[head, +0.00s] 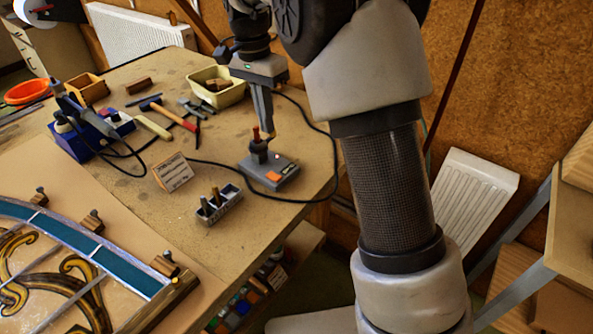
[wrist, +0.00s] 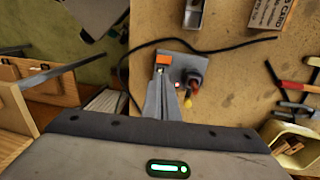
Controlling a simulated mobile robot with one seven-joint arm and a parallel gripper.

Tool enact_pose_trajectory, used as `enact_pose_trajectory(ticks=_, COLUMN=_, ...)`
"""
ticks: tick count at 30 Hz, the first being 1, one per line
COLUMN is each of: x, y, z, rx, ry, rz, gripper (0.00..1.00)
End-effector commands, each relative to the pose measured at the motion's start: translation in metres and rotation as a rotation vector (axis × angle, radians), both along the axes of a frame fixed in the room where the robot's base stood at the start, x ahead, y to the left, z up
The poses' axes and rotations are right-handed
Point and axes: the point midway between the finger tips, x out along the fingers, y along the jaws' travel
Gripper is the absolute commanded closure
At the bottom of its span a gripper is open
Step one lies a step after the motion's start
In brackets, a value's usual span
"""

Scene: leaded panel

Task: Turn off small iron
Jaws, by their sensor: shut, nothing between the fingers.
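The small iron's grey station (head: 285,178) stands near the right edge of the workbench. An orange switch (head: 273,176) is on its top, and a small red light shows beside it. The small iron (head: 256,134) stands in the dark holder on the station. My gripper (head: 268,134) is shut and empty, pointing down over the station, just beside the iron. In the wrist view the orange switch (wrist: 163,59) lies just past my fingertips (wrist: 161,74), and the red light (wrist: 178,85) glows. Whether the fingertips touch the switch cannot be told. The fingers hide part of the station.
A cream bin (head: 217,88) and a hammer (head: 172,114) lie behind. A blue station (head: 70,140) stands left. A printed card (head: 173,172) and a grey block holder (head: 219,205) are nearer. A black cable loops around the station. A leaded panel (head: 75,250) fills the front left.

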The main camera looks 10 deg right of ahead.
Motion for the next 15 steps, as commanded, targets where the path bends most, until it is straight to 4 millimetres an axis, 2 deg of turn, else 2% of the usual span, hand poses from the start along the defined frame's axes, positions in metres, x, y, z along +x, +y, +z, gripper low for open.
enact_pose_trajectory(ticks=3, x=-0.0017, y=0.0089, z=0.0006, rx=-0.004, ry=0.001, rz=0.013, gripper=1.0)
enact_pose_trajectory(ticks=11, x=-0.002, y=0.0087, z=0.0017, rx=-0.004, ry=0.002, rz=0.013, gripper=1.0)
enact_pose_trajectory(ticks=15, x=-0.0026, y=0.008, z=-0.0038, rx=-0.004, ry=0.003, rz=0.012, gripper=1.0)
